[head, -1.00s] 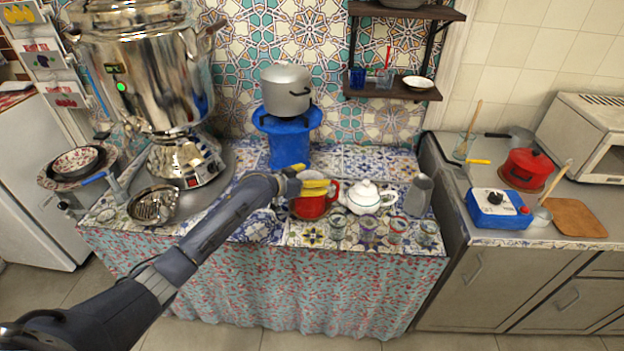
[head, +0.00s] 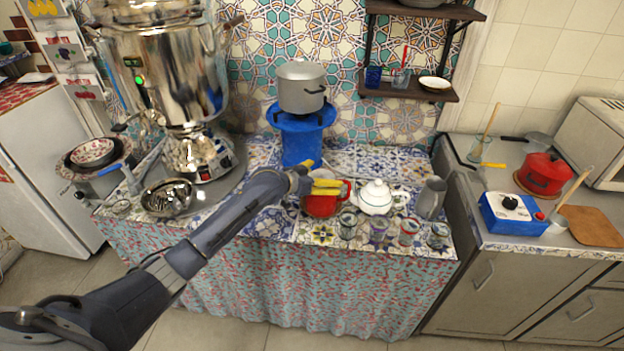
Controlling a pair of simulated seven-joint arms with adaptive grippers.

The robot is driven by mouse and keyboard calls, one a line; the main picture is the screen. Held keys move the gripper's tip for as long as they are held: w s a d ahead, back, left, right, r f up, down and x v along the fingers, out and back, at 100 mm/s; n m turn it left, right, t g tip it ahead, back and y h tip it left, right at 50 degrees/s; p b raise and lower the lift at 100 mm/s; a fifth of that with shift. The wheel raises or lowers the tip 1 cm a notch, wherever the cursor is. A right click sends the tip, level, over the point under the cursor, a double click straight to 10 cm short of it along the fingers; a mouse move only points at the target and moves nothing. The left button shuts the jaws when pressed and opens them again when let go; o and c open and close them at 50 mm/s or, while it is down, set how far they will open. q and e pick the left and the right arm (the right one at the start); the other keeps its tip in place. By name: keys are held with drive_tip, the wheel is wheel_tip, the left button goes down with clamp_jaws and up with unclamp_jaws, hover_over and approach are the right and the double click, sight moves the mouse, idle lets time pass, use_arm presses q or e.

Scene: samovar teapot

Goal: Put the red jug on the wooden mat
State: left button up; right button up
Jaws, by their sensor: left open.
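The red jug (head: 320,207) stands on the tiled counter, left of the white teapot (head: 375,197). Its upper part is partly hidden by my left gripper. My left gripper (head: 328,187), with yellow fingers, is open over the jug's top in the picture. I cannot tell whether it touches the jug. The wooden mat (head: 593,227) lies bare on the grey counter at the far right, beside the blue burner. My right gripper is not in view.
A grey pitcher (head: 431,198) and several small glasses (head: 379,230) stand close right of the jug. A blue stove with a silver pot (head: 301,88) is behind it. A blue burner (head: 512,214) and red pot (head: 544,174) stand near the mat.

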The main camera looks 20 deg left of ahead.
use_arm(q)
drive_tip(key=v, duration=1.1)
drive_tip(key=shift+s+a, duration=0.15)
drive_tip(key=shift+s, duration=0.15)
drive_tip(key=shift+r, duration=0.1)
